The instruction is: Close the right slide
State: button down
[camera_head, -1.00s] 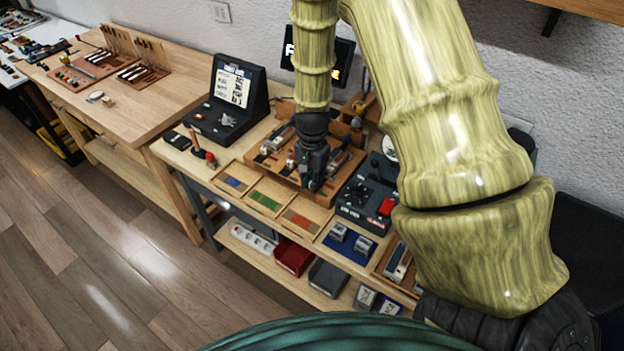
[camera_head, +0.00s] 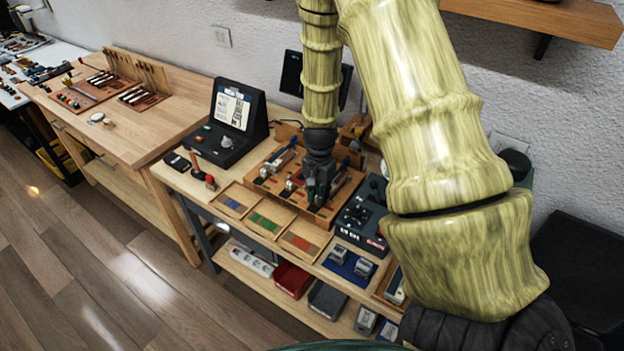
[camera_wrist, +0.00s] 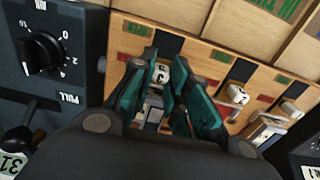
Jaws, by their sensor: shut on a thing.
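The wooden slide box (camera_head: 262,184) stands on the bench, with several grey slides running along it. My gripper (camera_head: 318,196) is over the right part of this box, beside the black control box. In the wrist view, my gripper (camera_wrist: 165,80) has its two teal fingers around the white-knobbed right slide (camera_wrist: 163,73), the one nearest the control box, and is shut on it. The fingers hide much of this slide, so its exact position is unclear. Two other white slide knobs (camera_wrist: 237,94) show to the right in that view, apart from the fingers.
The black control box (camera_head: 357,217) stands close on the right; its dial (camera_wrist: 42,53) shows in the wrist view. Trays with blue, green and red inserts (camera_head: 268,221) line the front edge. A black console (camera_head: 235,128) stands left. A dark screen (camera_head: 292,72) is behind.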

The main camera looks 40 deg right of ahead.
jog(key=shift+w+d+r, duration=0.1)
jog(key=shift+w+d, duration=0.05)
jog(key=shift+d, duration=0.05)
jog(key=c, duration=1.4)
grip_release()
jog(key=shift+d, duration=0.1)
jog(key=shift+o, duration=0.2)
notch_tip(320, 180, up, 12)
